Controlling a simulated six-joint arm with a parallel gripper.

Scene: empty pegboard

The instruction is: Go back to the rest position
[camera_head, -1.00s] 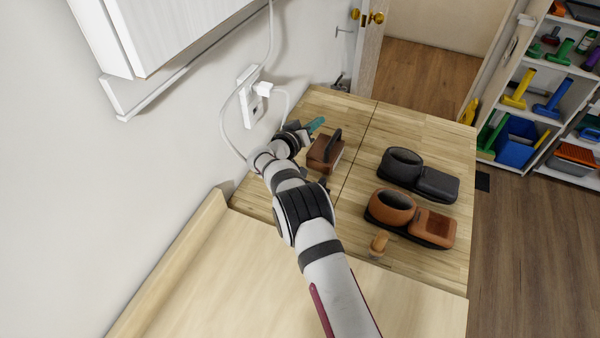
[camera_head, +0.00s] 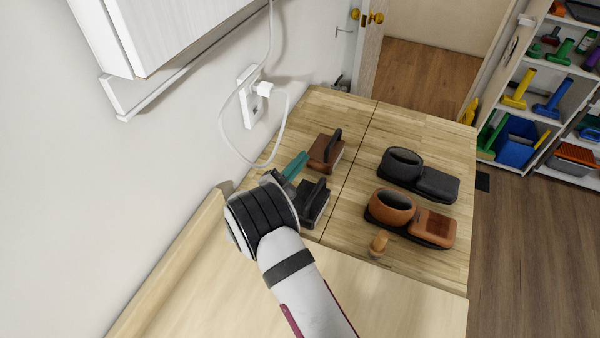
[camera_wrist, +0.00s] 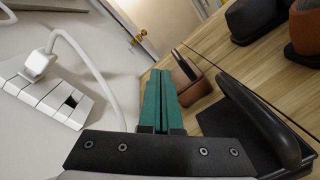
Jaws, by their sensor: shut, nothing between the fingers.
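My gripper (camera_head: 298,162) has teal fingers, and they are shut with nothing between them. In the head view it is above the left part of the wooden worktop, near the wall. In the wrist view the shut fingers (camera_wrist: 160,88) point forward, side by side. A black block with a handle (camera_head: 314,203) lies just right of my gripper; it also shows close by in the wrist view (camera_wrist: 243,125). A brown block with a dark handle (camera_head: 325,152) lies just beyond the fingertips. My wrist hides part of the worktop.
A black holder (camera_head: 420,176) and an orange-brown holder (camera_head: 412,219) stand at the right, with a small wooden knob (camera_head: 379,243) in front. A white cable (camera_head: 285,128) hangs from the wall outlet (camera_head: 251,97) near my gripper. The wooden worktop (camera_head: 362,180) is bare between blocks and holders.

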